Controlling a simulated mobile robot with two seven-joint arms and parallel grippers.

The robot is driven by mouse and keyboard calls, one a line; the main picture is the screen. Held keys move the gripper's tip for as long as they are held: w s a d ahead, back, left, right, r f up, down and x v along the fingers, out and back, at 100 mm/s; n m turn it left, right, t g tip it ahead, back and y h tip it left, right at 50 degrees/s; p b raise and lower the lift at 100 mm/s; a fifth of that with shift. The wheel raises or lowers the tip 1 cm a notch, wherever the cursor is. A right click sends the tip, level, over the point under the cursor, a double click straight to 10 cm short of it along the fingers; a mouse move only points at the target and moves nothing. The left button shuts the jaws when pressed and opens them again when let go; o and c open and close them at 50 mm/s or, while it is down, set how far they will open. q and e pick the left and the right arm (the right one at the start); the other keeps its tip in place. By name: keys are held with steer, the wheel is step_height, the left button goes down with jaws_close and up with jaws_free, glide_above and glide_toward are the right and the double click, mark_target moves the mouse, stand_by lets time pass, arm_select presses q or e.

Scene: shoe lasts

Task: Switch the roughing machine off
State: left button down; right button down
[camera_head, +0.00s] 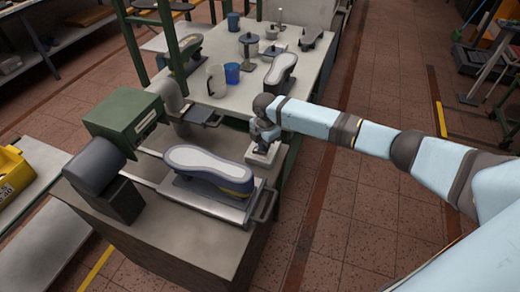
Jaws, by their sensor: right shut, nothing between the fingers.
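The roughing machine stands at the left on a grey bench, with a green housing (124,121) and a dark grey motor (95,166). A shoe last with a pale sole face and a blue and yellow side (210,167) lies on its metal carriage (205,200). A small pale box (271,156) sits at the bench's right corner. My right gripper (260,148) points down at this box, shut and empty. Its fingertips are at or just above the box; contact cannot be told. The gripper hides part of the box top, and no switch position shows. My left gripper is out of view.
Behind is a pale table (305,75) with a white mug (216,82), a blue cup (232,73), another shoe last (281,70) and several metal parts. A green post (130,45) rises at the left. Open tiled floor (350,235) lies to the right.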

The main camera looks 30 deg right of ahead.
steer(key=shift+f, duration=0.6)
stand_by(0.3)
step_height(320, 180, up, 6)
steer(key=p, duration=0.5)
steer(key=shift+f, duration=0.15)
steer(key=shift+r+p, duration=0.7)
steer(key=shift+p, duration=0.15)
